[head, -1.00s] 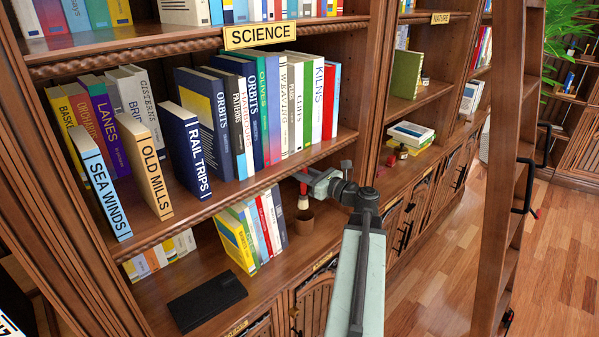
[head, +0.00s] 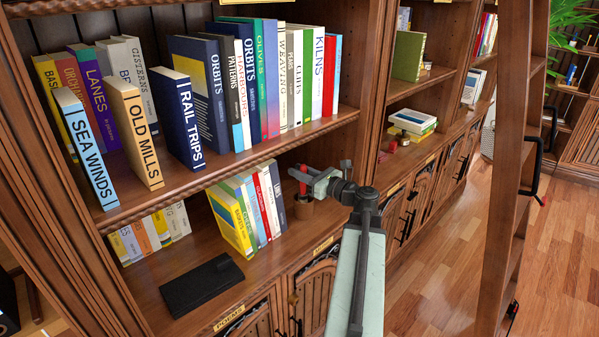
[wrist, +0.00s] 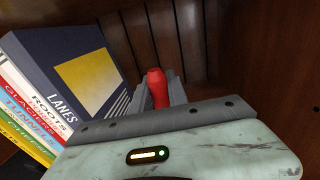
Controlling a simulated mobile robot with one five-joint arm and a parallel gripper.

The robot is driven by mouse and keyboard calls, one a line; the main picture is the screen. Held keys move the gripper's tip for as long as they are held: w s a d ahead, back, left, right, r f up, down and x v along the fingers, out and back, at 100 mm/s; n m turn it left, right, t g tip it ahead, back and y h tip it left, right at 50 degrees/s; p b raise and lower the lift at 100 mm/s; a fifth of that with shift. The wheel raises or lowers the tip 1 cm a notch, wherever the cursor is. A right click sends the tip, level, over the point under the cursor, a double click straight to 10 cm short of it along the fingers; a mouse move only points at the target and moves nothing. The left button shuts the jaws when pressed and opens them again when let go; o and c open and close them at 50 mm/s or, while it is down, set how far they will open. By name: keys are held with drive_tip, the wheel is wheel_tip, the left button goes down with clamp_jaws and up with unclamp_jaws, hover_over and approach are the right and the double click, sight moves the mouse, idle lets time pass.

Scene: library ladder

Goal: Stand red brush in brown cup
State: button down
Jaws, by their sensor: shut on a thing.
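The red brush (head: 303,187) is upright, with its red handle held in my gripper (head: 304,175). The brown cup (head: 302,209) stands on the lower shelf directly below the gripper, beside the row of books. The brush's lower end is out of sight at the cup's mouth and seems to be inside the cup. In the wrist view the red handle top (wrist: 156,88) sticks up between the two grey fingers. The cup is hidden in that view.
A row of books (head: 250,205) stands just left of the cup, and a black flat object (head: 202,285) lies farther left. The upper shelf with the book "Rail Trips" (head: 182,120) is above. A wooden ladder (head: 505,190) stands at the right.

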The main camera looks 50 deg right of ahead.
drive_tip(key=c, duration=1.2)
unclamp_jaws()
drive_tip(key=s, duration=0.7)
drive_tip(key=shift+s+d, duration=0.3)
drive_tip(key=shift+s, duration=0.1)
